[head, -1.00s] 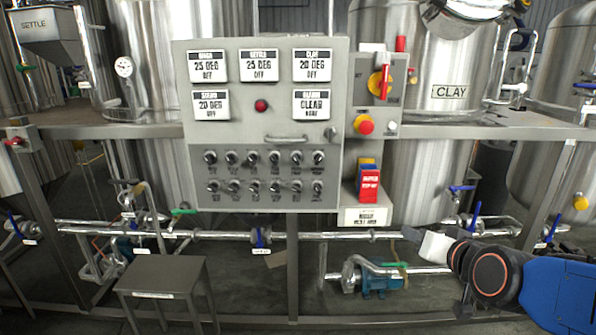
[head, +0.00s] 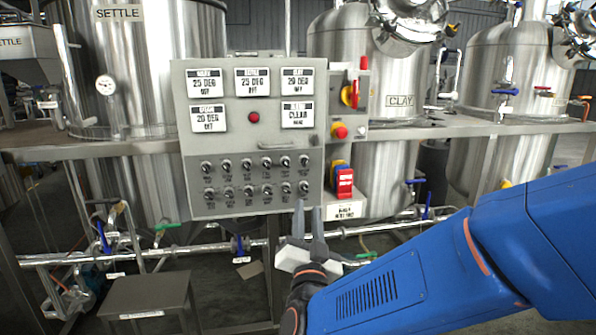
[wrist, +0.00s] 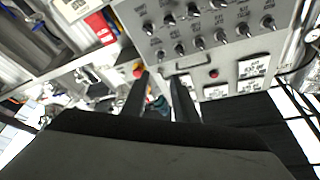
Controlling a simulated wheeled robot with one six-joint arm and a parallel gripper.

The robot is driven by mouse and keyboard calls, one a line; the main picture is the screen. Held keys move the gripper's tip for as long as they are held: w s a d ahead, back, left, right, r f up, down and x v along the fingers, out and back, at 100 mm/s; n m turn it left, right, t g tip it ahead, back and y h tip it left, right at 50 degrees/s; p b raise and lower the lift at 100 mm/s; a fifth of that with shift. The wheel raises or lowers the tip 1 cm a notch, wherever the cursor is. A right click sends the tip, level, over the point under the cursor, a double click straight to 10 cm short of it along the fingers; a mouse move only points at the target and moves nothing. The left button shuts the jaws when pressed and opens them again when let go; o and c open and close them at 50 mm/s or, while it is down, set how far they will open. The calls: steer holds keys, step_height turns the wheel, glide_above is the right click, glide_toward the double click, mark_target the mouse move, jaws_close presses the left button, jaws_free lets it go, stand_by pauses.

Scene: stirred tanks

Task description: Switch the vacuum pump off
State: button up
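The grey control panel (head: 285,147) stands in the middle of the head view, with two rows of small black knobs (head: 265,162) on its lower half. The knob labels are too small to read, so I cannot tell which one is the vacuum pump's. The panel also shows upside down in the wrist view (wrist: 225,55). My gripper (head: 308,207) is just below the panel's lower right corner, fingers pointing up. The two fingers are apart with nothing between them; they also show in the wrist view (wrist: 158,83).
Right of the panel are a red stop button (head: 339,131), a yellow and red rotary switch (head: 350,94) and a holder with red tags (head: 344,182). A steel rail (head: 85,150) runs behind. A small steel table (head: 148,292) stands at lower left.

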mark_target(306, 164)
steer(key=x, duration=1.7)
steer(key=shift+w+r, duration=0.1)
jaws_close()
